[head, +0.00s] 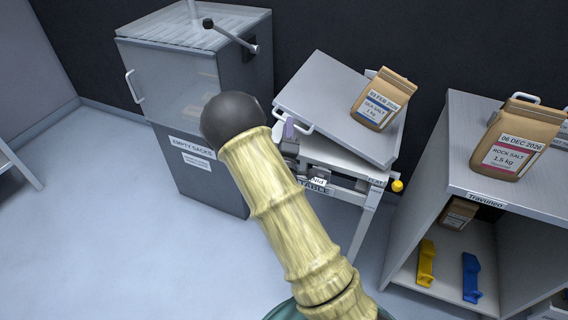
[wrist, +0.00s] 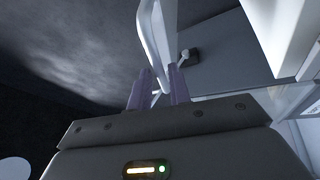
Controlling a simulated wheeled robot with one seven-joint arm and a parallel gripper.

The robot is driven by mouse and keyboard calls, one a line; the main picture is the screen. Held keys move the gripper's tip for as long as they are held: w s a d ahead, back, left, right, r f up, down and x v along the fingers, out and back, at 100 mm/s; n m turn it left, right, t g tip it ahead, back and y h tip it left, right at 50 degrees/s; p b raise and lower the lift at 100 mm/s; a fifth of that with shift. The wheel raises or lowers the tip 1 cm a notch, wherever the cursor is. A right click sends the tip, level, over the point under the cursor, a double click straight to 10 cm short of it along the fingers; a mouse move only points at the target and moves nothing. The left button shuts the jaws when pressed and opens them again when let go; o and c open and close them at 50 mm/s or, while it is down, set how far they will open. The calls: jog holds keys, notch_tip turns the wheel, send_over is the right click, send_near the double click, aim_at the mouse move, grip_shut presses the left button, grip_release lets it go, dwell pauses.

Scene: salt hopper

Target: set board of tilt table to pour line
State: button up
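The tilt table (head: 330,155) stands in the middle of the head view. Its grey board (head: 318,88) sits tilted on the frame, with its left side raised above the white top. A white handle (head: 302,127) is on the board's near left edge. My gripper (head: 288,132) is at this handle, its purple fingers partly hidden behind my arm. In the wrist view the handle (wrist: 157,45) runs down between the two close fingers (wrist: 161,88), and they look shut on it. Small labels show on the table's front, too small to read surely; my arm hides part of it.
A sea salt bag (head: 383,98) rests on the board. A yellow knob (head: 397,186) sticks out at the table's right. The empty-sacks cabinet (head: 200,150) stands left. A shelf unit (head: 425,180) with a rock salt bag (head: 515,139) stands close right. Floor at left is clear.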

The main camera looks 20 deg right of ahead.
jog(key=p+v, duration=0.1)
jog(key=v, duration=1.4)
jog(key=shift+r, duration=0.1)
